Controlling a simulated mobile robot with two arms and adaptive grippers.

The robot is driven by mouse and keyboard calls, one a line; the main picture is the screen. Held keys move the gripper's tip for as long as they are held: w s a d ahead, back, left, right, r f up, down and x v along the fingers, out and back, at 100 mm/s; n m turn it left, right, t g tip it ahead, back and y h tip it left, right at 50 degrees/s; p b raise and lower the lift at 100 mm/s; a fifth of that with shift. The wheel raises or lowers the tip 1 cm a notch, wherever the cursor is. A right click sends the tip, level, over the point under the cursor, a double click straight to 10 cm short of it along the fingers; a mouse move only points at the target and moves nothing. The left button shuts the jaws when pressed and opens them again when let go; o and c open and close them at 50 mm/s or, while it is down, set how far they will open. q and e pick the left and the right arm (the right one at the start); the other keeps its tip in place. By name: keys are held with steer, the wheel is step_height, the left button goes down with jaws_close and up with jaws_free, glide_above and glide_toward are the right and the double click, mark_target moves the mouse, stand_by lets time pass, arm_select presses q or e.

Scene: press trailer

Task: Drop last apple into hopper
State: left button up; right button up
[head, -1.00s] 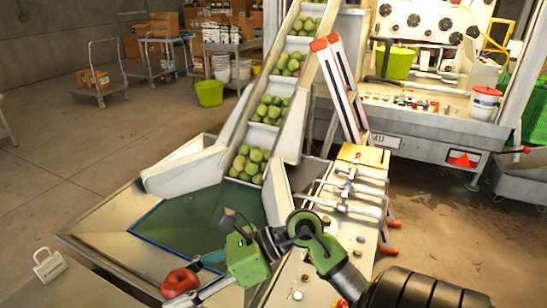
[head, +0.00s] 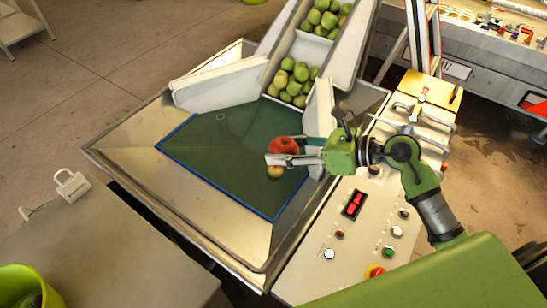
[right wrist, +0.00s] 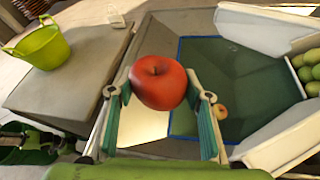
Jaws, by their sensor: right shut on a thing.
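My right gripper (head: 281,157) is shut on a red apple (head: 283,145) and holds it above the hopper (head: 130,150). In the right wrist view the red apple (right wrist: 158,82) sits between the two green-padded fingers (right wrist: 159,95). The hopper is a wide metal tray with sloping sides and a dark green floor edged in blue. A small yellowish-red apple (head: 275,172) lies on that floor, just below the held one in the head view; it also shows in the right wrist view (right wrist: 220,112).
A conveyor with white side walls (head: 222,82) rises from the hopper's far end, carrying green apples (head: 291,80). A control panel (head: 325,235) with buttons lies along the right side. A grey table (head: 90,250) stands at the left with a padlock-shaped item (head: 72,186) and a green bucket (head: 20,285).

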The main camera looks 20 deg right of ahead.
arm_select(q)
steer(key=s+a+f+b, duration=0.1)
steer(key=s+a+f, duration=0.1)
steer(key=s, duration=0.3)
steer(key=f+b, duration=0.1)
steer(key=b, duration=0.1)
steer(key=w+f+b, duration=0.1)
steer(key=f+b, duration=0.1)
steer(key=w+f+b, duration=0.1)
steer(key=f+b, duration=0.1)
steer(key=shift+d+f, duration=0.2)
steer(key=shift+d, duration=0.2)
arm_select(e)
steer(key=w+f+m, duration=0.1)
steer(key=w+f, duration=0.3)
steer(key=f, duration=0.6)
steer(key=w+f+t+h, duration=0.1)
steer(key=w+f, duration=0.3)
steer(key=f, duration=0.7)
steer(key=shift+w+a+m+t+h, duration=0.15)
steer(key=shift+m+t+h, duration=0.15)
steer(key=shift+m, duration=0.1)
steer(key=o, duration=1.2)
arm_select(q)
steer(key=shift+a, duration=0.1)
arm_select(e)
steer(key=shift+o, duration=0.4)
